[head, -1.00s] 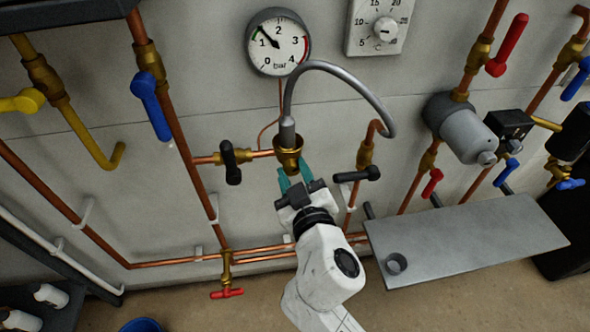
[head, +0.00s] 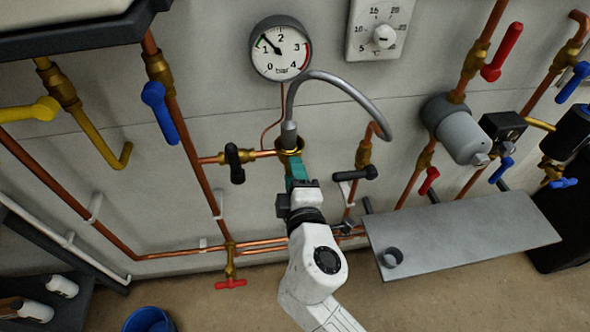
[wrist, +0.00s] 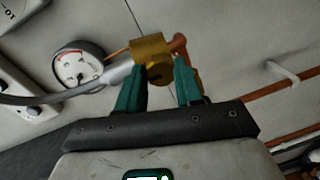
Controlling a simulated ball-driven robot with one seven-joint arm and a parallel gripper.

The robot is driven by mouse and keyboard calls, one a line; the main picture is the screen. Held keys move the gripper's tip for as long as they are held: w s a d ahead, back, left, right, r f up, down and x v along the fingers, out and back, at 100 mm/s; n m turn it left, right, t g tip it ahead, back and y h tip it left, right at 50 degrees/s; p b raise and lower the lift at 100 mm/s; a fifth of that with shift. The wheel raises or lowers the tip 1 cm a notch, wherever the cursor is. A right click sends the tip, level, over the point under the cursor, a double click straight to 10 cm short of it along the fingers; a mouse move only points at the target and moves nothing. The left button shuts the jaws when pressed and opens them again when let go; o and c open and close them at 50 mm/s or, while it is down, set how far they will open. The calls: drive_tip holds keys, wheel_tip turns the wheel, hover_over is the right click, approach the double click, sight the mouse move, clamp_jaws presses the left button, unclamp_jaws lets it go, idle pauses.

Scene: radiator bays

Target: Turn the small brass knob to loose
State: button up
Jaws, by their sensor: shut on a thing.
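The small brass knob (head: 289,143) sits at the lower end of the grey hose, beside a copper pipe joint. In the wrist view the brass piece (wrist: 152,58) shows at the tips of my teal fingers, with a dark mark on its near face. My gripper (head: 295,168) reaches up to it from below, with one finger on each side; it also shows in the wrist view (wrist: 158,84). It is shut on the knob. In the head view the fingers overlap and cover the knob's lower part. Which part is knob and which is fitting is hard to tell.
The grey hose (head: 352,92) arches right from the knob. A black-handled valve (head: 236,162) stands close left and another (head: 358,173) close right. A pressure gauge (head: 281,48) hangs above. A grey shelf (head: 465,236) juts out at right; copper pipes (head: 190,254) run below.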

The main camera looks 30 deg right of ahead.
drive_tip(key=shift+a+f+n+h+p, duration=0.1)
drive_tip(key=shift+n+h+p, duration=0.55)
drive_tip(key=shift+n, duration=2.2)
drive_tip(key=shift+a+f+n+h+p, duration=0.1)
drive_tip(key=shift+n+p, duration=1.15)
drive_tip(key=shift+n, duration=1.65)
drive_tip(key=shift+f+n+h+p, duration=0.1)
drive_tip(key=shift+n+h+p, duration=0.55)
drive_tip(key=shift+n, duration=2.2)
drive_tip(key=shift+y+p, duration=0.3)
drive_tip(key=o, duration=1)
drive_tip(key=shift+o, duration=0.2)
drive_tip(key=b+v, duration=0.2)
drive_tip(key=v, duration=0.8)
drive_tip(key=shift+s, duration=0.35)
